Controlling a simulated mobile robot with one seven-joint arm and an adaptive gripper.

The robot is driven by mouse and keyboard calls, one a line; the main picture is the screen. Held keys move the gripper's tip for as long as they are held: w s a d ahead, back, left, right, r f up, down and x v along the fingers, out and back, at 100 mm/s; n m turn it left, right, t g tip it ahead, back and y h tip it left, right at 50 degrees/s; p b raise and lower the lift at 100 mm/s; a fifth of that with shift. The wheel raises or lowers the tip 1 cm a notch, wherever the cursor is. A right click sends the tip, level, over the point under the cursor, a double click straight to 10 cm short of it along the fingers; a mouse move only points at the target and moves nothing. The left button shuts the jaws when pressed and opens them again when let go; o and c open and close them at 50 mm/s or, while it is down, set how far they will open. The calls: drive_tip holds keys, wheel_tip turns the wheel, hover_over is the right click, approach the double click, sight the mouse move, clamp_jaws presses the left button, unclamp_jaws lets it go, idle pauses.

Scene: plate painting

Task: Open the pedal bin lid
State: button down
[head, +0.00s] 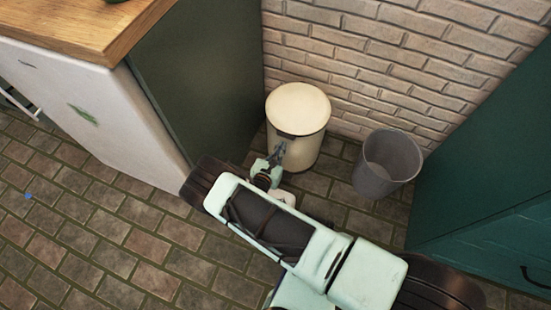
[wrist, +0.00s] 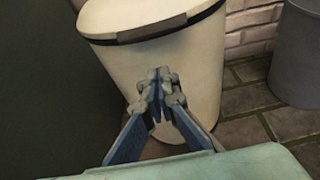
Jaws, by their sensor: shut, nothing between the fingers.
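The cream pedal bin (head: 306,128) stands on the floor against the brick wall, beside the dark cabinet side. Its round lid (head: 298,106) lies closed on top, with a dark band and a handle tab at the front rim. In the wrist view the bin (wrist: 196,75) fills the middle, with the lid (wrist: 130,12) at the top. My gripper (wrist: 160,78) is shut and empty in front of the bin's front wall, below the lid rim. I cannot tell whether the fingertips touch the wall. The pedal is not visible; my arm and gripper cover the bin's lower front.
A grey open bin (head: 387,163) stands right of the pedal bin, with a narrow floor gap between. A dark green cabinet (head: 490,180) is at the right. A white counter unit (head: 95,105) with a wooden top (head: 75,32) is at the left.

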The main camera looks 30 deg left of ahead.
drive_tip(key=shift+s+r, duration=0.2)
drive_tip(key=shift+r, duration=1.85)
drive_tip(key=shift+r, duration=0.1)
